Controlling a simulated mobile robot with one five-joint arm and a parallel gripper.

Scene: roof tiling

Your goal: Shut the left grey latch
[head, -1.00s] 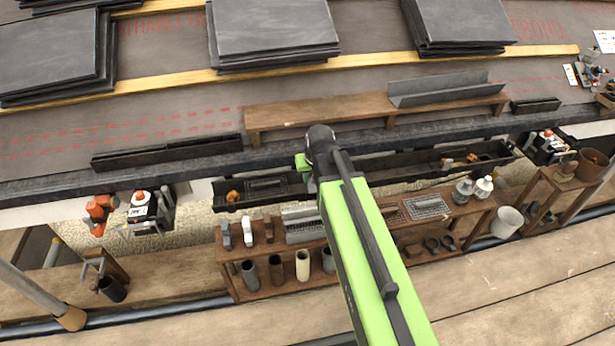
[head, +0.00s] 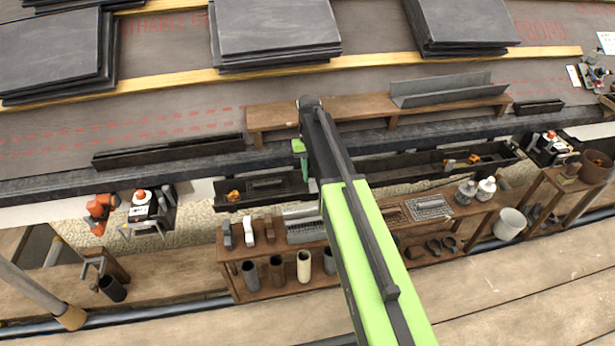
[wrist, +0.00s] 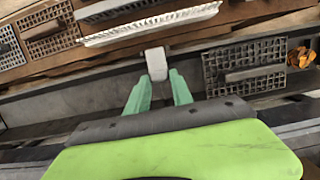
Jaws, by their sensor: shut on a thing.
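My gripper (wrist: 159,80) shows two green fingers in the wrist view, shut on a pale grey block-like piece, which I take to be the left grey latch (wrist: 156,63). The piece stands up at the rim of a long dark gutter trough (wrist: 75,100). I cannot tell how far the latch is turned. A small grey upright piece (head: 448,164) stands farther right in the trough.
A dark grille (wrist: 245,68) and orange leaves (wrist: 301,57) lie in the trough beside my gripper. A wooden shelf (head: 236,262) with tubes and mesh pieces stands in front. A wooden bench (head: 275,115) lies behind, close to my arm. Slate stacks (head: 275,30) are farther up the roof.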

